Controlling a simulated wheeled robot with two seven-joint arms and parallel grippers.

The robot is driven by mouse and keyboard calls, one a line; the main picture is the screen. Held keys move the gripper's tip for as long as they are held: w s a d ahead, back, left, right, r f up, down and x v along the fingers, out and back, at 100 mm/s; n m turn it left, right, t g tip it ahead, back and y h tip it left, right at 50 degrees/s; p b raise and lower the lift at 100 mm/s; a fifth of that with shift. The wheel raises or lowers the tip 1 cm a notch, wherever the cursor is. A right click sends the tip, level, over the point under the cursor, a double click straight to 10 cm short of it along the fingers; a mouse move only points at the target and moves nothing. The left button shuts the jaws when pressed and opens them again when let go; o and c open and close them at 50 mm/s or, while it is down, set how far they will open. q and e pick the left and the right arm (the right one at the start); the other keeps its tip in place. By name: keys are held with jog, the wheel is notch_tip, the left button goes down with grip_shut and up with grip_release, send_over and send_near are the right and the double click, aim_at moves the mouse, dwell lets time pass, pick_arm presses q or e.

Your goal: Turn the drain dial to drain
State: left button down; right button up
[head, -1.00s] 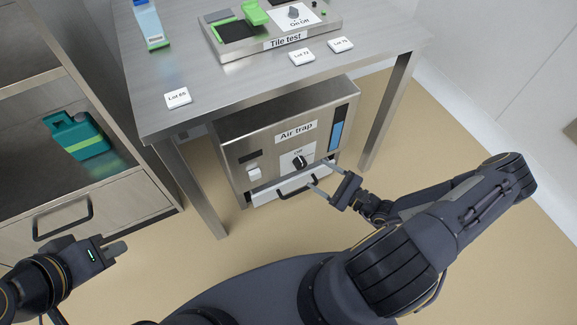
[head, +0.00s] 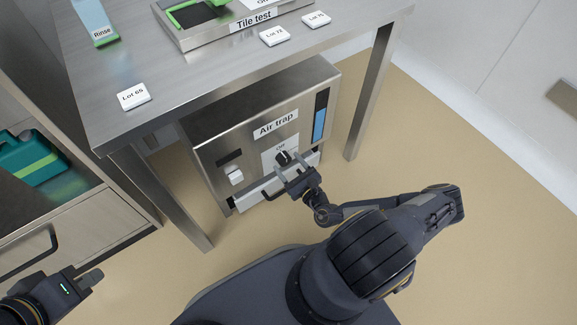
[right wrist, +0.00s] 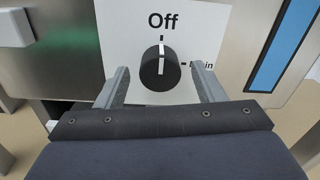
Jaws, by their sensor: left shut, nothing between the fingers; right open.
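The drain dial (head: 283,157) is a black round knob on a white plate on the front of the Air trap box (head: 262,87). In the right wrist view the dial (right wrist: 160,70) has its white pointer line up toward "Off". The drain label (right wrist: 202,65) at its right is partly hidden by a finger. My right gripper (right wrist: 160,78) is open, its fingers to either side of the dial and apart from it. In the head view, my right gripper (head: 291,163) is in front of the dial. My left gripper (head: 94,277) is shut and empty at the lower left.
The Air trap box stands under a steel table (head: 200,75). A white button (head: 235,176) and a blue gauge (head: 320,118) flank the dial. A drawer-like front with a handle (head: 270,190) is below. A cabinet with a teal jug (head: 35,160) is at left.

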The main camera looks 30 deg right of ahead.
jog(key=shift+w, duration=0.25)
jog(key=shift+c, duration=0.3)
jog(key=c, duration=0.9)
